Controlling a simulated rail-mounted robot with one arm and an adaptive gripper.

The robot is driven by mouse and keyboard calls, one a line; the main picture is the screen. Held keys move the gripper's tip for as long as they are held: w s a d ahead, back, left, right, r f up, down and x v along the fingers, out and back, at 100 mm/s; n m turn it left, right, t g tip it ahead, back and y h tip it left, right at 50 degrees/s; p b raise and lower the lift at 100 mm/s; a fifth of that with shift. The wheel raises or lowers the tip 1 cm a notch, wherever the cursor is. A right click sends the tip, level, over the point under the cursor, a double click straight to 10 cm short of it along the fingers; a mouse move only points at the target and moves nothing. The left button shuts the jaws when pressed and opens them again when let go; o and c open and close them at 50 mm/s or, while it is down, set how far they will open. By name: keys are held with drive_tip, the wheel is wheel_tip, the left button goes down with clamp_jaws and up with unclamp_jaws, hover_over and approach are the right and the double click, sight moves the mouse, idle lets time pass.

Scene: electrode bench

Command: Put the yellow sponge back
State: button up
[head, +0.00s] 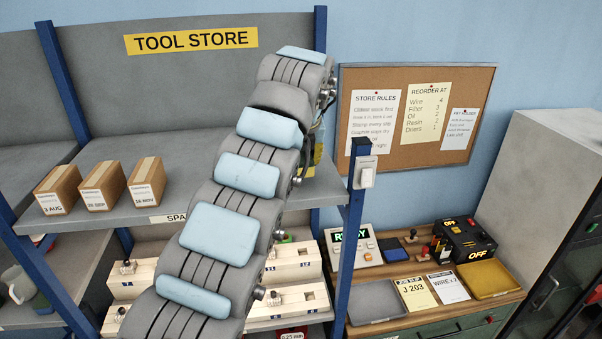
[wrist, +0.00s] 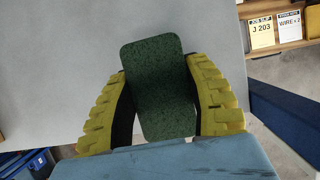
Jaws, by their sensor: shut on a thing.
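My gripper (wrist: 158,68) shows in the wrist view with its two yellow ribbed fingers shut on the sides of a sponge (wrist: 158,90). The sponge is a rounded block whose visible face is dark green and rough; no yellow shows on it. Behind it is a plain grey shelf surface (wrist: 60,60); I cannot tell whether the sponge touches it. In the head view my arm hides most of the gripper and the sponge; a bit of yellow (head: 318,155) shows at the arm's right edge, above the upper shelf's right end.
Several brown boxes (head: 103,184) stand on the upper shelf's left part. A blue post (head: 352,230) with a switch bounds the shelf on the right. Wooden blocks (head: 293,262) and a mug (head: 17,284) are below. A bench with trays (head: 374,302) and a control box (head: 465,240) is right.

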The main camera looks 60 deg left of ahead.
sight(300, 181)
drive_tip(key=shift+s+f, duration=0.1)
drive_tip(key=shift+f, duration=1.8)
drive_tip(key=shift+f, duration=0.2)
drive_tip(key=o, duration=1)
drive_tip(key=shift+r, duration=0.1)
